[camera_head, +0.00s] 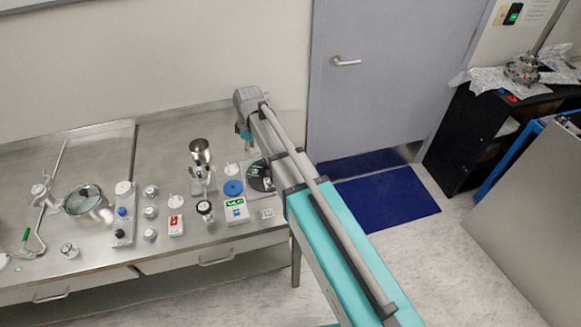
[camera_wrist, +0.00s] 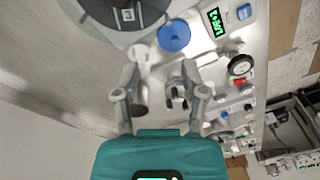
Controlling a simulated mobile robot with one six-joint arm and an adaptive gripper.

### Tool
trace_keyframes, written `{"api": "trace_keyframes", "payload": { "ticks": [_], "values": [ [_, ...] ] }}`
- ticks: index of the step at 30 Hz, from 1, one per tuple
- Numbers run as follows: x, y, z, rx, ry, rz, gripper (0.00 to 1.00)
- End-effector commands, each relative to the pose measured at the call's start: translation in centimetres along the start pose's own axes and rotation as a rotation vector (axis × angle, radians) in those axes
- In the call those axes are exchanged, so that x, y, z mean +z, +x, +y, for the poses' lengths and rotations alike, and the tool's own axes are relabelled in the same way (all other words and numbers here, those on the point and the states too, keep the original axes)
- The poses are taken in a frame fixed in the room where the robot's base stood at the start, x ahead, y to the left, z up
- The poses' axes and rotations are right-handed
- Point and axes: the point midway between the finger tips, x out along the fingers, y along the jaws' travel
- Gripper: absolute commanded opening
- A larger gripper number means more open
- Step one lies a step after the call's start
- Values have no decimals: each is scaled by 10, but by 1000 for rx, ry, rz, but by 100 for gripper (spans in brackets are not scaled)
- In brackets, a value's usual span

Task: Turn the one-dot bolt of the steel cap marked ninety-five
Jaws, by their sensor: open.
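Several small steel-coloured capped pieces stand on the left half of the bench in the head view, including one (camera_head: 150,191), another (camera_head: 150,212), a third (camera_head: 149,235) and one at the front (camera_head: 68,249). Their numbers and dots are too small to read, so I cannot tell which is marked ninety-five. In the wrist view my gripper (camera_wrist: 160,80) is open, its two grey fingers spread above the bench. Nothing is held. In the head view the arm's far end is over the back right of the bench, right of these pieces; the fingers are not clear there.
A blue round lid (camera_head: 233,188) and a green-lit display box (camera_head: 236,210) stand near a dark disc (camera_head: 260,176). A metal cup (camera_head: 200,150), a red-and-white box (camera_head: 176,225) and a glass-lidded pot (camera_head: 83,199) crowd the bench (camera_head: 100,155). Its back strip is mostly clear.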

Motion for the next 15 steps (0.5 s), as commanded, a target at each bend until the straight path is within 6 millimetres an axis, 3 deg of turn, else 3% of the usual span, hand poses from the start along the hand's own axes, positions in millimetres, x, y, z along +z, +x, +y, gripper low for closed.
{"api": "trace_keyframes", "payload": {
  "ticks": [15],
  "values": [
    [74,18,-1,-20,212,34,55]
  ]
}}
